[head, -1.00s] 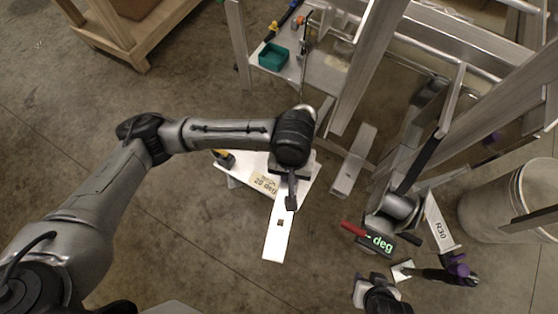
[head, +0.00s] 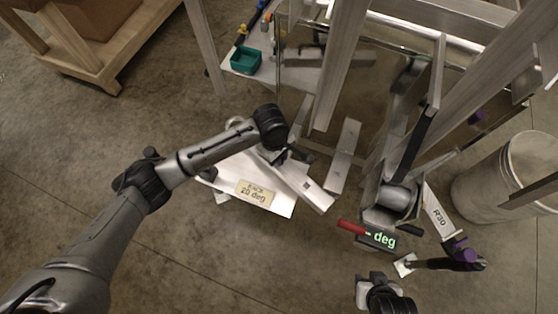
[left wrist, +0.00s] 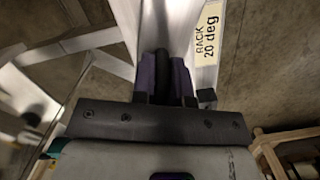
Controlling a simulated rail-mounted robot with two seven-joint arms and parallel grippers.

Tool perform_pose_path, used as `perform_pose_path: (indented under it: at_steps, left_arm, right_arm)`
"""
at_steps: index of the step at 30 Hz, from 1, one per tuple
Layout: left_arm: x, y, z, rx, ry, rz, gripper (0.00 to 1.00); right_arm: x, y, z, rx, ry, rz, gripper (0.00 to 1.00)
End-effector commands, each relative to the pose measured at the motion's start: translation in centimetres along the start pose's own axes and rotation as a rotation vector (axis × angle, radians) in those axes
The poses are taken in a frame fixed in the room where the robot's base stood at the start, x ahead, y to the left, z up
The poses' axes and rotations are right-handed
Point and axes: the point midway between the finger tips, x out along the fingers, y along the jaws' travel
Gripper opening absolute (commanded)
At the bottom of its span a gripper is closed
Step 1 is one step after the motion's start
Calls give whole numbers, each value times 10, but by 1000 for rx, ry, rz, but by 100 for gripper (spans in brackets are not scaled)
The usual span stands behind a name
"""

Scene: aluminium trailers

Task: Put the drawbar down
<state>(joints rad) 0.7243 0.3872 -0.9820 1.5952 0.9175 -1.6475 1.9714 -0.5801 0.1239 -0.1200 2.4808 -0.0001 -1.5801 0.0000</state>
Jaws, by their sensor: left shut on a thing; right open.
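The drawbar, a pale aluminium bar (head: 314,194), slants from upper left to lower right in the head view. My left gripper (head: 292,156) is shut on it, its body hiding part of the bar. The rack, a white sheet with a "RACK 20 deg" label (head: 257,193), lies just below and left of the bar. The bar overlaps its upper right side; whether they touch I cannot tell. In the left wrist view the purple fingers (left wrist: 165,80) close on the drawbar (left wrist: 127,22), beside the rack label (left wrist: 206,40). My right gripper (head: 372,290) is open at the bottom.
An aluminium frame (head: 345,70) fills the upper right. A separate flat bar (head: 344,157) lies right of the drawbar. A gauge with a green "deg" display (head: 380,239) and an R30 plate (head: 438,215) stand lower right. A bucket (head: 510,180) is far right. Floor is clear lower left.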

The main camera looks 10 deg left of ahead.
Motion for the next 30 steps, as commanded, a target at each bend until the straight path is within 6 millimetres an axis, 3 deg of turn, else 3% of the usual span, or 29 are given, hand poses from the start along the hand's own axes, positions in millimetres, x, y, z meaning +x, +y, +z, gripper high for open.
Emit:
perform_pose_path:
  at_steps: [6,15,25,30]
  left_arm:
    - [20,-2,-45,-2,3,2,0]
    - [36,-3,-86,1,1,4,0]
    - [40,-4,-97,3,0,4,0]
    - [54,-5,-98,3,1,3,0]
  right_arm:
    - [21,-1,6,1,0,-1,43]
    - [36,-3,11,4,0,-3,43]
    - [40,-3,12,5,0,-4,43]
    - [48,-4,15,5,0,-4,43]
